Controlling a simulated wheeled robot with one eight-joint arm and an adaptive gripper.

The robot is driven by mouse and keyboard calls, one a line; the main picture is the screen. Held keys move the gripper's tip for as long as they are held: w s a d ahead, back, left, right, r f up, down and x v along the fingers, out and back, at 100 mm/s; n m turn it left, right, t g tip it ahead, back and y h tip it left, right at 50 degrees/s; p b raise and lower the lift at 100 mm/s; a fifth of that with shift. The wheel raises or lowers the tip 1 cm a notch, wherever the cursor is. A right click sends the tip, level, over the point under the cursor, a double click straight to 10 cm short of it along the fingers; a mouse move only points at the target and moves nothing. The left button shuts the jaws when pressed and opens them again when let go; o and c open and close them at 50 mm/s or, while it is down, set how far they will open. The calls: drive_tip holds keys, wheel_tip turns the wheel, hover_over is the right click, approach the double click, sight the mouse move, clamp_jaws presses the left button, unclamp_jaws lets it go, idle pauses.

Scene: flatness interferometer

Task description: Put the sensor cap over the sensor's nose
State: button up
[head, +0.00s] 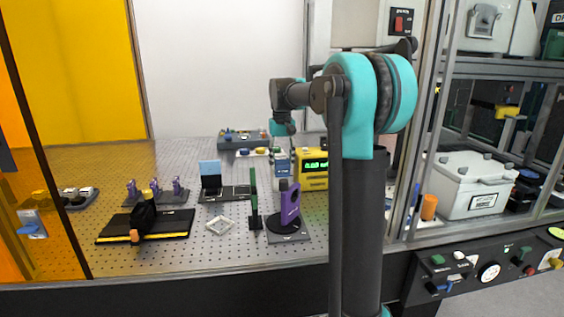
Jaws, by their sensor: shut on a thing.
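My arm rises at the right of centre and bends over to the left. My gripper (284,133) hangs at its end above the back of the breadboard, small and mostly hidden by my own links. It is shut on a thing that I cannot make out. A purple upright mount (290,206) stands on a dark base at the front, below my gripper in the picture, with a dark round part at its top. I cannot tell whether this is the sensor or its nose. I cannot pick out the sensor cap for certain.
The perforated breadboard (205,254) has free room at its front. A black mat (178,224) carries a dark tool. Several small purple holders (155,187), a small laptop-like device (211,183), a green upright plate (254,200) and a yellow display box (314,182) stand around.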

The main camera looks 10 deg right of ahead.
drive_tip(key=shift+f, duration=0.2)
drive_tip(key=o, duration=1)
drive_tip(key=shift+r, duration=0.15)
drive_tip(key=shift+r, duration=3.4)
